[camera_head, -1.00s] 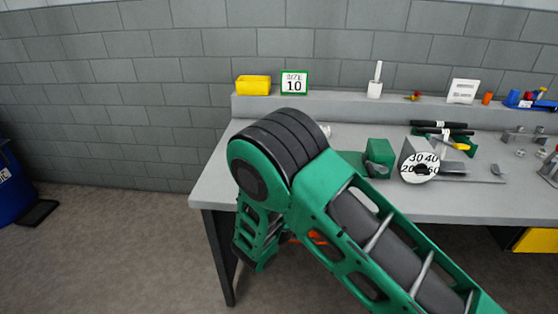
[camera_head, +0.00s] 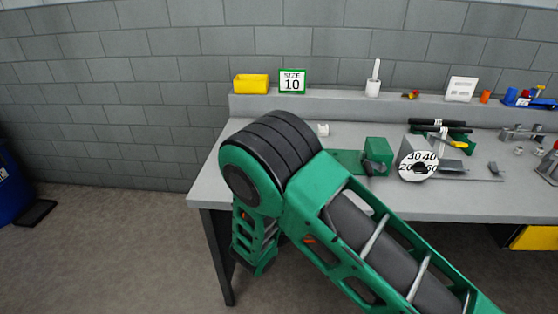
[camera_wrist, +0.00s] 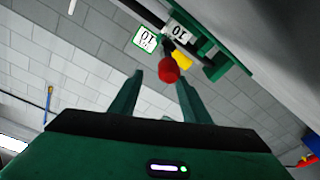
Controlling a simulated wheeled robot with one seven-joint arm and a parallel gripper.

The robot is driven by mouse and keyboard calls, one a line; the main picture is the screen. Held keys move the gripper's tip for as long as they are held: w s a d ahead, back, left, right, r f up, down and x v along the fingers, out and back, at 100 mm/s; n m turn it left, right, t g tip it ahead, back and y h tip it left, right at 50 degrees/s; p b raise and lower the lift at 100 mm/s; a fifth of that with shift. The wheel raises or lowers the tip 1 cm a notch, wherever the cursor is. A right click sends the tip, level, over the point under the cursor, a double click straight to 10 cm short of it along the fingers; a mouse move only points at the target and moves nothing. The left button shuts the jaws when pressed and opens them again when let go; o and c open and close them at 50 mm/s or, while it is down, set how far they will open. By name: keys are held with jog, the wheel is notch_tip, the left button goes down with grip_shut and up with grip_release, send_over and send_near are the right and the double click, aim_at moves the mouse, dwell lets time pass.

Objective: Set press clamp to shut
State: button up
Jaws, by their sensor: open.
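In the wrist view a red ball knob (camera_wrist: 168,70) sits at the end of a dark lever, between or just beyond my open fingertips. Contact cannot be told. Behind it is a green device (camera_wrist: 234,50) with a white "10" label (camera_wrist: 179,30), apparently the press clamp. My gripper (camera_wrist: 160,78) is open, its two green fingers apart. In the head view my arm hides my gripper and the red knob. A green block with a dark grey front (camera_head: 376,154) stands on the bench there; I cannot tell whether it belongs to the clamp.
A blue barrel (camera_head: 12,190) stands on the floor at left.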

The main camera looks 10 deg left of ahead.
jog(key=s, duration=0.3)
jog(key=s+d, duration=0.1)
jog(key=s, duration=0.2)
jog(key=s+f, duration=0.1)
jog(key=s, duration=0.2)
jog(key=shift+s+d, duration=0.25)
jog(key=shift+w+a+r, duration=0.2)
jog(key=shift+w+a, duration=0.1)
jog(key=shift+w, duration=1.45)
jog(key=shift+w+a+r, duration=0.15)
jog(key=shift+w+a, duration=0.1)
jog(key=shift+w, duration=1.45)
jog(key=shift+w+a+r, duration=0.2)
jog(key=shift+w+a, duration=0.1)
jog(key=shift+w, duration=1.45)
